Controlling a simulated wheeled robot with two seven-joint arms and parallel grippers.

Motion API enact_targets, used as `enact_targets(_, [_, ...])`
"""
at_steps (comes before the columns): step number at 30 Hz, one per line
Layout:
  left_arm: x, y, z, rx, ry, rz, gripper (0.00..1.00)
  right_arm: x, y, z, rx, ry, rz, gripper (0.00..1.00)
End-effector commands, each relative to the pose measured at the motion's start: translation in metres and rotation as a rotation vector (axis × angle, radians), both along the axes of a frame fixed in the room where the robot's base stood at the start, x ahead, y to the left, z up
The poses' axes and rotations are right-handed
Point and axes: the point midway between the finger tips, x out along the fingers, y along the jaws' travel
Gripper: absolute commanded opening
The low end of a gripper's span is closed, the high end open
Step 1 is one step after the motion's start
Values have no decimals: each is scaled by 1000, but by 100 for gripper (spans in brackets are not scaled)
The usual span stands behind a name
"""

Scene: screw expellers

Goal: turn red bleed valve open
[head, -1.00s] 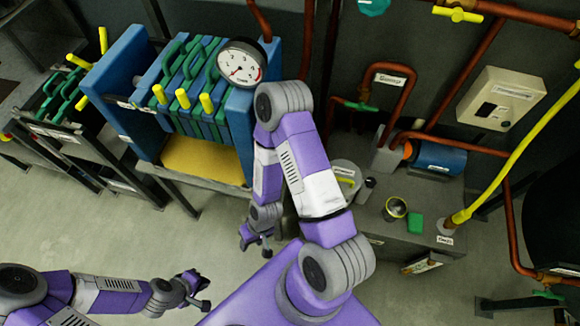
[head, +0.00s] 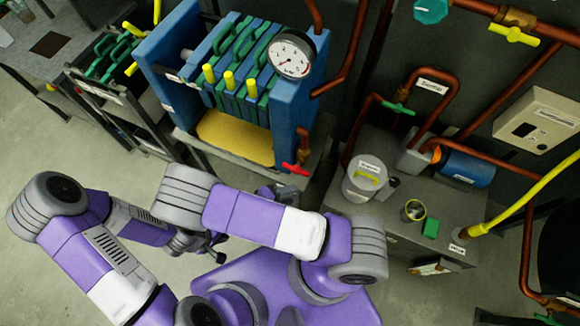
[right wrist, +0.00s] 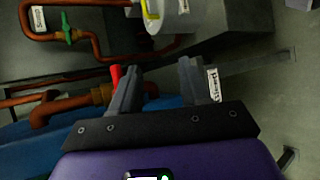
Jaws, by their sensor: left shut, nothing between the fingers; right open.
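The red bleed valve (head: 295,169) has a small red handle on a brass pipe fitting, below the right end of the blue filter press. In the right wrist view its red handle (right wrist: 115,74) stands beside the left finger, outside the gap; I cannot tell whether they touch. My right gripper (head: 284,191) is just below the valve in the head view. Its fingers are spread and empty in the right wrist view (right wrist: 158,82). My left gripper (head: 217,246) is shut and empty, low over the floor, left of the right arm's forearm and away from the valve.
The filter press (head: 292,115) with its gauge (head: 291,54) stands behind the valve. Copper pipes (head: 350,60) rise close by.

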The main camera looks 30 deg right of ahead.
Motion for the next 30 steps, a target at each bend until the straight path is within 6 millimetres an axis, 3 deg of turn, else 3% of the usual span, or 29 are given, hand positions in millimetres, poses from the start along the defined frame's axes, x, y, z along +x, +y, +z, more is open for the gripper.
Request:
enact_targets(3, [0,0,1,0,0,-1,0,26,5,27,-151,-143,111,45])
enact_targets(8, [0,0,1,-1,-1,-1,0,40,8,43,-228,-233,167,45])
enact_targets(21, [0,0,-3,-1,-1,-1,0,51,-40,29,-227,-237,198,45])
enact_targets(30, [0,0,-4,-1,-1,-1,0,53,-49,26,-224,-238,202,45])
